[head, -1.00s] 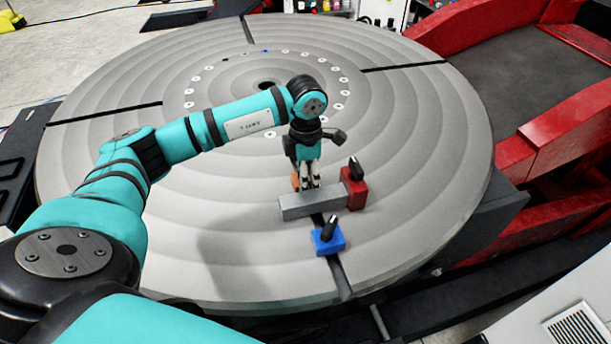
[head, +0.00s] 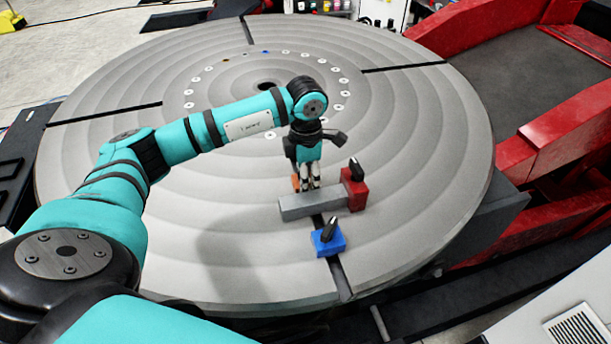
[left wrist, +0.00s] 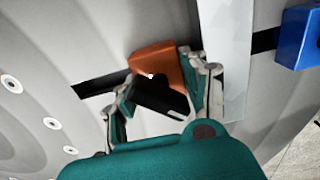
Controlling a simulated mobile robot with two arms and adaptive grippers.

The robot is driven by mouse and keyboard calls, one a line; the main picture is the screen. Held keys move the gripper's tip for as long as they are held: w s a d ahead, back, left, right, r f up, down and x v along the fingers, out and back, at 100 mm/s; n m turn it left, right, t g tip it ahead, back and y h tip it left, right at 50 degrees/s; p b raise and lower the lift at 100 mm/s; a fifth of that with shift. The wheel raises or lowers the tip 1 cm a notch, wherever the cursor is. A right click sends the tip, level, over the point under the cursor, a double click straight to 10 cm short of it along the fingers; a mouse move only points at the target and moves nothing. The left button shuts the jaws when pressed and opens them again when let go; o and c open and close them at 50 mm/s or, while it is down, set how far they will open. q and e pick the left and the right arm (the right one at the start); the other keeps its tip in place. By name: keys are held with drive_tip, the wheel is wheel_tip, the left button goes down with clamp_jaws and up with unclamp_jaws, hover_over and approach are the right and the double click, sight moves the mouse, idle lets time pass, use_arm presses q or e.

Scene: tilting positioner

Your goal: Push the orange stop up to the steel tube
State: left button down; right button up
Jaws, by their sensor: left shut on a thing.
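The orange stop (head: 295,181) sits in the slot of the round table, mostly hidden behind my left gripper in the head view. In the left wrist view the orange stop (left wrist: 152,60) shows with a black lever on it. My left gripper (head: 309,187) points down and is shut on the stop, one finger on each side of the lever. The steel tube (head: 297,207) lies across the slot in front of the gripper. In the left wrist view the tube (left wrist: 236,60) is just right of the right finger; whether stop and tube touch cannot be told.
A red block (head: 356,193) with a black lever stands at the tube's right end. A blue block (head: 328,243) with a black lever sits in the slot on the tube's near side. The round grey table (head: 210,220) is otherwise mostly bare.

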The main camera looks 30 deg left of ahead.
use_arm(q)
drive_tip(key=shift+w+a, duration=0.1)
drive_tip(key=shift+a, duration=0.05)
idle(0.3)
drive_tip(key=shift+d, duration=0.2)
drive_tip(key=shift+a, duration=0.2)
idle(0.4)
drive_tip(key=c, duration=0.9)
unclamp_jaws()
drive_tip(key=o, duration=0.3)
drive_tip(key=shift+w+f, duration=0.1)
drive_tip(key=shift+o, duration=0.4)
drive_tip(key=o, duration=0.3)
drive_tip(key=shift+o, duration=0.2)
drive_tip(key=shift+d, duration=0.1)
